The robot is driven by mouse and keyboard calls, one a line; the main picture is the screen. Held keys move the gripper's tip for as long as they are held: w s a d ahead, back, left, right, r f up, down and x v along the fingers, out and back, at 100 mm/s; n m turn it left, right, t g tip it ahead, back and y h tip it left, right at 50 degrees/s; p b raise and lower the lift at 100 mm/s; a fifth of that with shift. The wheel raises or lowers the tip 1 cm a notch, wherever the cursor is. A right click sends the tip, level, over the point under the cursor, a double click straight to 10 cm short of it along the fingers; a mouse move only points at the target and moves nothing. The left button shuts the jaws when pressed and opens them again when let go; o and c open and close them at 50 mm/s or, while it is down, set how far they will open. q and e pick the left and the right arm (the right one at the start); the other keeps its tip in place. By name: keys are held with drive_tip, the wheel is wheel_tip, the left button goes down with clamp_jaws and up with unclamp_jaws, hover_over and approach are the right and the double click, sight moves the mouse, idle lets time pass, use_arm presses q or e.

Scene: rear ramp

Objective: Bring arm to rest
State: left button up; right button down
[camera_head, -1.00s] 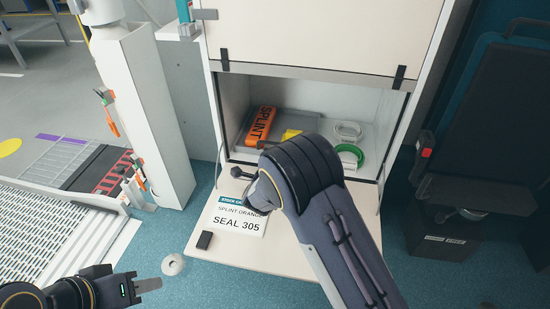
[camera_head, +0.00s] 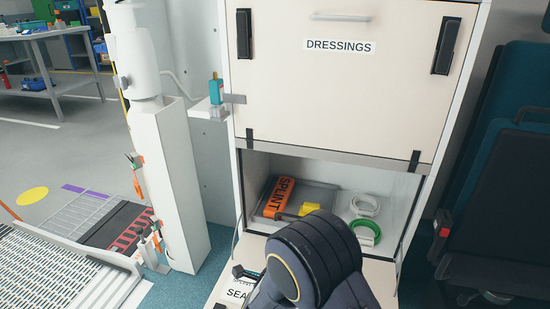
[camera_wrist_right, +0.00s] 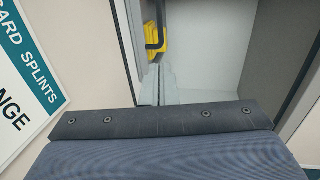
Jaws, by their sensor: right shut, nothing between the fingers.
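My right arm (camera_head: 310,265) rises from the bottom of the head view in front of the open lower cabinet (camera_head: 350,178). It hides its own gripper there. In the right wrist view the right gripper (camera_wrist_right: 158,85) shows as two pale fingers pressed together, empty, pointing toward the cabinet's inside. A yellow item (camera_wrist_right: 155,40) with a black part lies beyond the fingertips. My left gripper is out of view.
An orange splint pack (camera_head: 281,197), a white coil (camera_head: 364,205) and a green coil (camera_head: 366,233) lie in the cabinet. A stock card (camera_head: 237,294) lies on the lowered door. A white post (camera_head: 172,185) stands left, a dark seat (camera_head: 505,190) right.

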drive_tip(key=s+d+r+n+g+y, duration=0.3)
drive_tip(key=s+d+r+n+y, duration=0.2)
drive_tip(key=r, duration=0.2)
drive_tip(key=s+d+r+n+g+y, duration=0.2)
drive_tip(key=s+d+r+n+y, duration=0.25)
drive_tip(key=r, duration=0.35)
drive_tip(key=s+d+f+n+g+h+p, duration=0.15)
drive_tip(key=s+d+n, duration=0.3)
drive_tip(key=s, duration=0.75)
drive_tip(key=s+d+n+g, duration=0.3)
drive_tip(key=s+n, duration=0.3)
drive_tip(key=s, duration=0.5)
wheel_tip(320, 180, up, 38)
drive_tip(key=p, duration=3.7)
drive_tip(key=shift+w+a+p, duration=0.2)
drive_tip(key=shift+a+p, duration=0.15)
drive_tip(key=shift+p, duration=0.05)
